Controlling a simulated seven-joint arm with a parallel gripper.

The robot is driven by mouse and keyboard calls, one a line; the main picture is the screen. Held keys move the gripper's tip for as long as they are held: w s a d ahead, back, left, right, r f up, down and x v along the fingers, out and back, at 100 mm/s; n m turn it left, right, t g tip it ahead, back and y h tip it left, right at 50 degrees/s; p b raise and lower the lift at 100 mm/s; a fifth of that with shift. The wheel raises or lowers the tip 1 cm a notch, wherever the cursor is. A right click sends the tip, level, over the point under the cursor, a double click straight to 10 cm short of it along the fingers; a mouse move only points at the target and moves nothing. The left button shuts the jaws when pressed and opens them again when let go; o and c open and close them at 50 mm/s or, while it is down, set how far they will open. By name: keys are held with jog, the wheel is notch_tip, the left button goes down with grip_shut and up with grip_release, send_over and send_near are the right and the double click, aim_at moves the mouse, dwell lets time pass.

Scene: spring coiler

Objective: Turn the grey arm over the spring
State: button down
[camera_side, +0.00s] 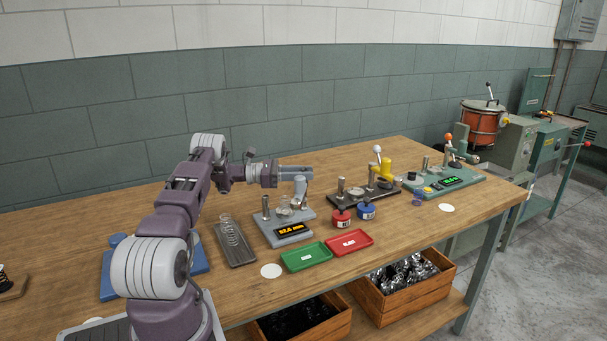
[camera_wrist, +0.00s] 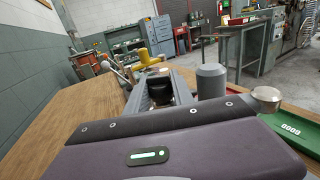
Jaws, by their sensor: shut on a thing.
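The grey arm (camera_side: 300,188) stands at the right of a grey gauge (camera_side: 276,228) whose display reads about 52.5 mm. My gripper (camera_side: 309,173) points right and is shut at the top of the grey arm. In the wrist view my gripper (camera_wrist: 158,80) has a dark piece between its fingers. A grey cylinder (camera_wrist: 210,81) and a round metal disc (camera_wrist: 266,98) show right of the fingers. A small coil, apparently the spring (camera_side: 284,209), is on the gauge beside the grey arm. Its exact seat is too small to tell.
A dark tray (camera_side: 239,257) with coils lies left of the gauge. A green tray (camera_side: 305,257) and a red tray (camera_side: 349,243) lie in front. Red (camera_side: 341,218) and blue (camera_side: 366,211) pots and a black-based press (camera_side: 345,197) stand to the right.

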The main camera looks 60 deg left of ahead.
jog(key=shift+m+g+h, duration=0.5)
jog(key=shift+m+h, duration=0.1)
jog(key=shift+h, duration=0.2)
jog(key=shift+m+h, duration=0.3)
jog(key=shift+h, duration=0.1)
jog(key=c, duration=1.1)
grip_release()
jog(key=shift+s+a, duration=0.15)
jog(key=shift+s, duration=0.05)
jog(key=shift+s+a+r, duration=0.25)
jog(key=shift+s+a, duration=0.15)
jog(key=shift+s, duration=0.15)
jog(key=shift+s+a+r, duration=0.25)
jog(key=shift+s+a, duration=0.1)
jog(key=shift+s, duration=0.15)
notch_tip(320, 180, up, 6)
